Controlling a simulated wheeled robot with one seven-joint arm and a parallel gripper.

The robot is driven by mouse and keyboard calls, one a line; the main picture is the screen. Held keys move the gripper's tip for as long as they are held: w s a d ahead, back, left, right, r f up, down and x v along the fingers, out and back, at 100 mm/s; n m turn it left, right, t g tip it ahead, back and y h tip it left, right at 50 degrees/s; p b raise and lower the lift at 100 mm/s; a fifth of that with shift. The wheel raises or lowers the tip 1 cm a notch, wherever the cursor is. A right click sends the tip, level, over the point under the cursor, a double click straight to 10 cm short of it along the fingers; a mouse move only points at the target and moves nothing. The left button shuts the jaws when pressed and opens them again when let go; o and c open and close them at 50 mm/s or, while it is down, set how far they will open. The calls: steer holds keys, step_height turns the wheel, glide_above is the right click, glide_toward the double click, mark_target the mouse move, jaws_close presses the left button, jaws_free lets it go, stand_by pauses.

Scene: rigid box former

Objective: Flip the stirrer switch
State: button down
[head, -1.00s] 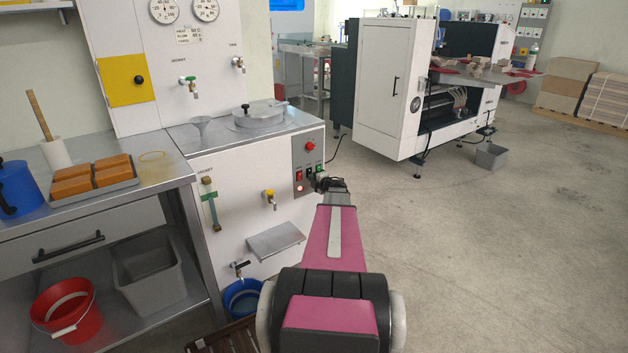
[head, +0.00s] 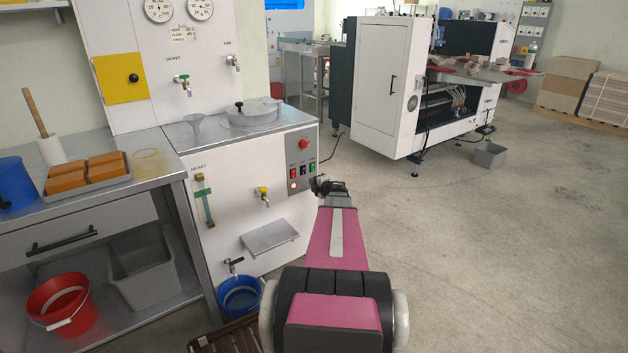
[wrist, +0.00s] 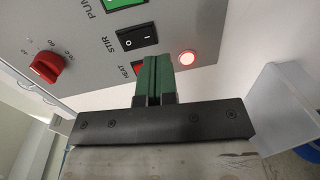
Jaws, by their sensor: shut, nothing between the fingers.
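The stirrer switch (wrist: 136,38) is a black rocker marked STIR in the wrist view. It also shows as the middle switch in the head view (head: 303,171). I cannot tell which side is pressed in. My gripper (wrist: 154,58) has green fingers shut together and empty. Its tips appear just below the stirrer switch in the wrist view and partly cover the red HEAT switch (wrist: 137,67). I cannot tell whether they touch the panel. In the head view, my gripper (head: 319,185) is beside the panel's lower right.
The grey control panel (head: 301,155) also carries a green PUMP switch (wrist: 125,3), a red knob (wrist: 47,67) and a lit red lamp (wrist: 188,58). A yellow-handled tap (head: 263,192) and a grey shelf (head: 270,236) project from the white cabinet. Open floor lies to the right.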

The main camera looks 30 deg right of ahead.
steer(key=s+f, duration=0.1)
steer(key=s, duration=0.7)
steer(key=shift+s+d, duration=0.2)
steer(key=shift+d, duration=0.05)
steer(key=w+a+m+g+h, duration=0.2)
steer(key=a+m+g+h, duration=0.4)
steer(key=a+m, duration=0.7)
steer(key=s+a+m+g+y, duration=0.1)
steer(key=s+a+m+g, duration=0.1)
steer(key=s+a, duration=0.3)
steer(key=s+a+f+m+g+y, duration=0.1)
steer(key=s+a+g, duration=0.4)
steer(key=a, duration=0.9)
steer(key=s+a+f+m+g+y, duration=0.1)
steer(key=s+a+m+g+y, duration=0.1)
steer(key=s+a, duration=0.4)
steer(key=a+m+g, duration=0.1)
steer(key=a, duration=0.3)
steer(key=shift+a+f+g+y, duration=0.25)
steer(key=shift+g+y, duration=0.05)
